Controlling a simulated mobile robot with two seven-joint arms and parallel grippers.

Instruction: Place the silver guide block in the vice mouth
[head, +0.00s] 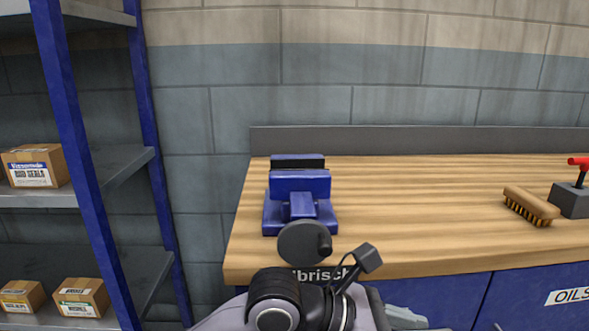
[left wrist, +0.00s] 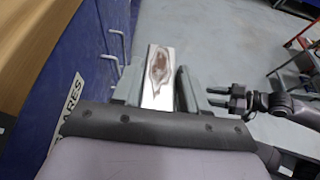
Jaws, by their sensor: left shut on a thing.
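The blue vice (head: 300,187) stands at the left end of the wooden bench in the head view. Its mouth is the dark gap between the rear jaw and the front jaw. In the left wrist view my left gripper (left wrist: 158,88) is shut on the silver guide block (left wrist: 158,65), a bright flat-faced piece with a brownish reflection or stain. The block is beside the blue bench front, apart from the vice. My right gripper (left wrist: 222,97) shows at the right of the left wrist view, its fingers apart and empty. The head view does not clearly show the block.
The wooden bench top (head: 420,195) is clear in the middle. A brush (head: 531,205) and a grey box with a red-handled lever (head: 572,196) stand at the right. A blue-framed shelf (head: 75,150) with cartons is at the left. Door handles (left wrist: 116,45) project from the bench front.

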